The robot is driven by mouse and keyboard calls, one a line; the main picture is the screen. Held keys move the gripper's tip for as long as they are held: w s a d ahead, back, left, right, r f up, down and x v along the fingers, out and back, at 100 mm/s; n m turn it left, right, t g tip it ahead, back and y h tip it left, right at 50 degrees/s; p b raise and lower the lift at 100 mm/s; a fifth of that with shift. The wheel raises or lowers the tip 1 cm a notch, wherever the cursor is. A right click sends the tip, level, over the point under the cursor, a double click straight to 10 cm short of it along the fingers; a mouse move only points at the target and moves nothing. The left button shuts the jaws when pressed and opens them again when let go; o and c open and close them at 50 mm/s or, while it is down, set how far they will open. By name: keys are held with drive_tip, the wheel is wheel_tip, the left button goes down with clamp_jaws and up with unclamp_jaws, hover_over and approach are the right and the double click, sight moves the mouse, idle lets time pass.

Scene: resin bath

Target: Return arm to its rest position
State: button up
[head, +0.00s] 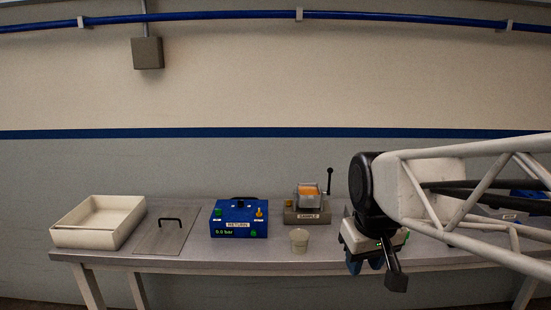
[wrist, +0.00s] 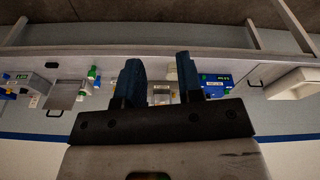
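My arm reaches in from the right in the head view. My gripper (head: 366,265) hangs in front of the right part of the bench, pointing down, and hides part of what stands behind it. In the wrist view my gripper (wrist: 159,64) has its two dark blue fingers wide apart with nothing between them. The bench equipment shows beyond the fingers, at a distance. No rest stand or marker for the arm shows.
The bench (head: 260,257) holds a white tray (head: 88,239), a metal plate with a handle (head: 162,240), a blue box reading 0.0 bar (head: 228,222), a small cup (head: 299,241) and a SAMPLE clamp holding an orange block (head: 306,217). Blue equipment (head: 524,207) is partly hidden behind my arm.

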drive_tip(key=s+d+f+m, duration=0.2)
drive_tip(key=s+f, duration=0.2)
drive_tip(key=s, duration=0.6)
drive_tip(key=shift+s+d+f+m, duration=0.15)
drive_tip(key=shift+d+f+m, duration=0.05)
drive_tip(key=shift+f+m, duration=0.15)
